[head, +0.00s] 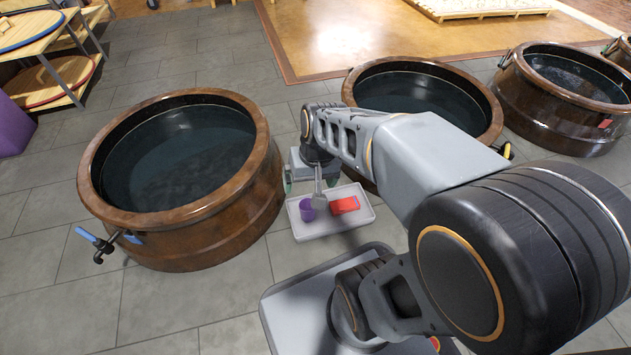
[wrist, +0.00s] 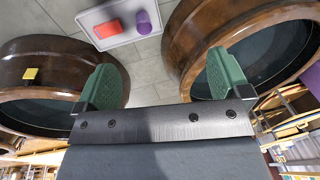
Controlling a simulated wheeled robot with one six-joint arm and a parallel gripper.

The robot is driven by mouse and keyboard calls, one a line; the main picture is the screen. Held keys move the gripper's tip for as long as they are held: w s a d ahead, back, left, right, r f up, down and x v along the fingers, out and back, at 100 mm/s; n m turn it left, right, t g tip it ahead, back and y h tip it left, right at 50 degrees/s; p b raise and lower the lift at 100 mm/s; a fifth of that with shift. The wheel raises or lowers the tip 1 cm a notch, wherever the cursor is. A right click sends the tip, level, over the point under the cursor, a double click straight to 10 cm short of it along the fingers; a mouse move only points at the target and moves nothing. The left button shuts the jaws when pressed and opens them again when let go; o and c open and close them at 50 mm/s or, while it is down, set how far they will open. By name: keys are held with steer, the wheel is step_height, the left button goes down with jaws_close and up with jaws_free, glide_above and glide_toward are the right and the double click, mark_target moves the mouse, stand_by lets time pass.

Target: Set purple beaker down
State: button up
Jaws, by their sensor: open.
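The purple beaker (head: 307,210) stands on the left part of a white tray (head: 328,227) on the floor. In the wrist view the beaker (wrist: 144,23) is near the top, on the tray (wrist: 124,37), beside a red block. My gripper (wrist: 163,72) is open, with its two green fingers wide apart and nothing between them. In the head view my gripper (head: 308,182) is just behind the tray, apart from the beaker. My arm partly covers the gripper there.
The red block (head: 345,205) lies right of the beaker on the tray. Large brown tubs of dark liquid stand to the left (head: 262,180) and behind right (head: 352,78). Another tub (head: 520,112) is farther right. Grey tiled floor is clear in front of the left tub.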

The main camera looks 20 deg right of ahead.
steer(key=s+r+n, duration=0.1)
steer(key=s+r+n+t+h, duration=0.1)
steer(key=shift+s+d+t+h, duration=0.15)
steer(key=shift+s+t+h, duration=0.15)
steer(key=shift+s, duration=0.05)
steer(key=shift+r, duration=0.1)
steer(key=w+p+v, duration=0.3)
steer(key=p+v, duration=1)
steer(key=w+r+p+v, duration=0.1)
steer(key=w+p+v, duration=0.2)
steer(key=p+v, duration=1.1)
steer(key=w+r+p+v, duration=0.1)
steer(key=w+p+v, duration=0.3)
steer(key=p+v, duration=0.9)
steer(key=shift+s+r+t, duration=0.3)
steer(key=shift+r+t, duration=0.1)
steer(key=shift+r, duration=0.4)
